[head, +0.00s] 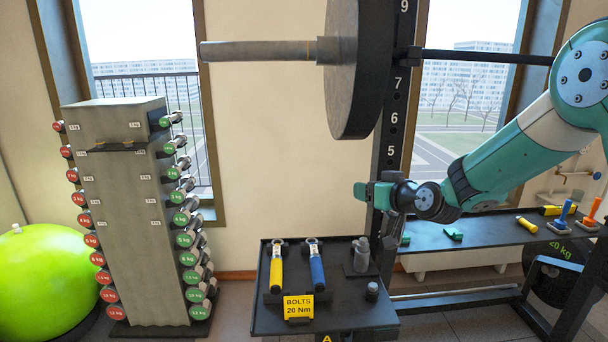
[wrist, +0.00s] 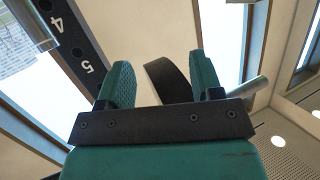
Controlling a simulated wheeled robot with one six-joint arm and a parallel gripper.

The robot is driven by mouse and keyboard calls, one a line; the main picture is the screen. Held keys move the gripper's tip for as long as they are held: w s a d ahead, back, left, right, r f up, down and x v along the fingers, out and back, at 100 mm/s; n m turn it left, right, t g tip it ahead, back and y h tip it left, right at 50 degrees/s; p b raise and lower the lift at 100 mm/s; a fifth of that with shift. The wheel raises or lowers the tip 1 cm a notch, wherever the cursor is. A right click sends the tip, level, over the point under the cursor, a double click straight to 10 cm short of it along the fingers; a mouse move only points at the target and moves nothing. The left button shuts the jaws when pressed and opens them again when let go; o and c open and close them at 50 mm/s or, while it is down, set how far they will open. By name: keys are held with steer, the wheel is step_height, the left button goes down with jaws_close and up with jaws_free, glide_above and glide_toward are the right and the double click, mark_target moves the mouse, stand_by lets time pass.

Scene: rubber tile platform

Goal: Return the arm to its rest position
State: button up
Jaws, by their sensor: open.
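My gripper (head: 372,194) is at the end of my teal arm (head: 510,150), which reaches in from the right in the head view. It hangs in the air in front of the black rack post, above the tool tray and below the large weight plate. In the wrist view my gripper (wrist: 164,82) shows two teal fingers spread apart with nothing held between them. A dark round plate (wrist: 168,80) shows in the gap, beyond the fingers and apart from them. The head view does not show the fingers clearly.
The grey plate (head: 357,70) and its bar sleeve (head: 258,51) are above. The black tray (head: 262,315) holds yellow (head: 276,270) and blue (head: 316,268) wrenches and a grey bottle (head: 361,255). A bench (head: 480,235) is at right, a dumbbell tower (head: 125,210) at left. Air left of my gripper is free.

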steer(key=s+a+r+n+g, duration=0.1)
steer(key=s+a+r+g, duration=0.1)
steer(key=s, duration=0.4)
steer(key=s+a+r+n+g, duration=0.1)
steer(key=s+a+g, duration=0.15)
steer(key=s, duration=0.35)
steer(key=s+d+n+g+h, duration=0.1)
steer(key=s+g, duration=0.8)
steer(key=s, duration=2.1)
steer(key=shift+s+d+f+h, duration=0.25)
steer(key=shift+d+h, duration=0.45)
steer(key=shift+d, duration=0.45)
steer(key=shift+a, duration=0.15)
